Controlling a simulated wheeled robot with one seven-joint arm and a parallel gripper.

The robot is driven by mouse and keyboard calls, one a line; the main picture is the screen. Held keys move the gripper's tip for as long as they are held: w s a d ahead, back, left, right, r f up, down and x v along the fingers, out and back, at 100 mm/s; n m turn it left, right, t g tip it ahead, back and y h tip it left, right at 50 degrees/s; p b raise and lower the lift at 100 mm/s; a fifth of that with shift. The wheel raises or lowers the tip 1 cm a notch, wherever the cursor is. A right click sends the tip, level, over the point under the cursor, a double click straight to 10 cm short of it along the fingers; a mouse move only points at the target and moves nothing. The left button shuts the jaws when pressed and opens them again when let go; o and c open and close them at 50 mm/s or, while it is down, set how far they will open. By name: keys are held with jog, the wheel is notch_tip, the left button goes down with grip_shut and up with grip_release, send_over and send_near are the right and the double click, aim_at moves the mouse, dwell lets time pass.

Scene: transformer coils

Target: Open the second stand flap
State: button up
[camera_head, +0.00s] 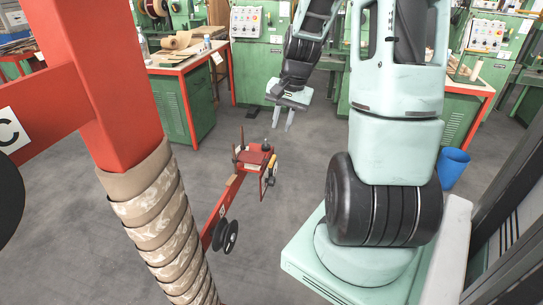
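A large red stand (82,70) fills the left side, with a plate marked "C" and a wrapped coil of tan paper or cardboard (160,225) around its lower part. A lower red stand part (254,160) with small upright pins, a yellow-edged piece and black wheels (226,236) is at the middle. I cannot tell which piece is the second stand flap. My gripper (283,120) hangs beyond and above the low red part, fingers down and apart. It looks open and empty, clear of the stand.
Green workbenches with red edges stand behind at left (185,100) and right (463,100). A green machine with a control panel (246,22) is at the back. A blue bin (452,167) stands at right. Grey floor (300,170) is clear around the low red part.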

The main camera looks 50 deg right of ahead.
aim_at(273, 160)
jog(key=f, duration=0.4)
jog(key=w+f, duration=0.1)
jog(key=f, duration=0.3)
jog(key=w+a+f, duration=0.1)
jog(key=f, duration=0.3)
jog(key=shift+w+f, duration=0.1)
grip_shut()
